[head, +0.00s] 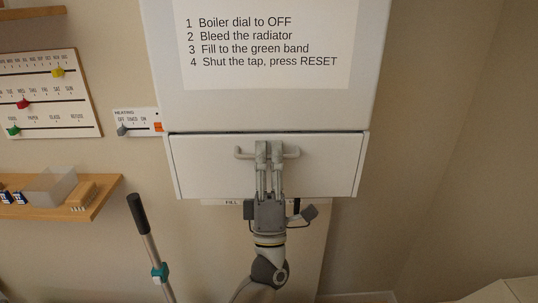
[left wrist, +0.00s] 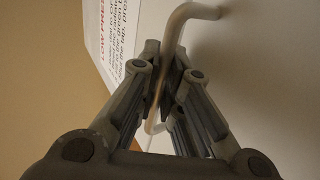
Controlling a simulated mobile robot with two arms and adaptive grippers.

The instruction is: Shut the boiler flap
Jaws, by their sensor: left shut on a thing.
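The boiler (head: 265,110) is a white box on the wall. Its white flap (head: 210,175) is the lower front panel and stands almost in line with the front above. A thin dark line runs along its top edge; I cannot tell if it is fully shut. A pale bar handle (head: 242,153) crosses the flap's upper part. My left gripper (head: 269,150) is shut on the middle of this handle, coming from below. In the left wrist view the fingers (left wrist: 166,85) pinch the handle bar (left wrist: 195,10) in front of the white flap (left wrist: 265,60). My right gripper is not in view.
A printed instruction sheet (head: 268,45) is on the boiler front. Left are a heating switch plate (head: 137,122), a slider board (head: 45,95) and a wooden shelf (head: 95,203) with a clear bin (head: 55,187). A black-handled pole (head: 150,245) leans below. The wall right of the boiler is bare.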

